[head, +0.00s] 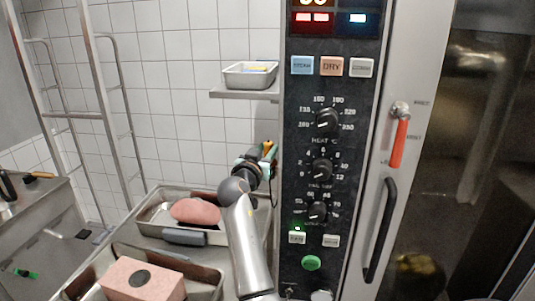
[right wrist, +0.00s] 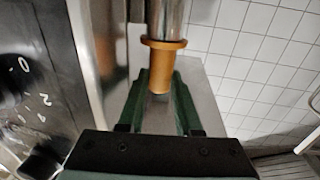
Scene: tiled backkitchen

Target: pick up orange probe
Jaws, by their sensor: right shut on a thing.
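The orange probe (right wrist: 162,62) shows in the right wrist view as an orange handle with a collar, below a metal shaft. It is between the green fingers of my right gripper (right wrist: 160,85), which are shut on it. In the head view my right gripper (head: 266,160) is beside the left edge of the oven's control panel, below a small wall shelf. A bit of the orange probe (head: 268,148) shows there at the fingers; the rest is hidden. My left gripper is in neither view.
The oven (head: 325,190) with knobs and an orange-red lever (head: 398,142) stands right. A shelf (head: 235,93) holds a small tray (head: 250,84) above the gripper. Metal pans (head: 160,222) with a pink lump (head: 196,211) and a pink block (head: 142,281) sit below.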

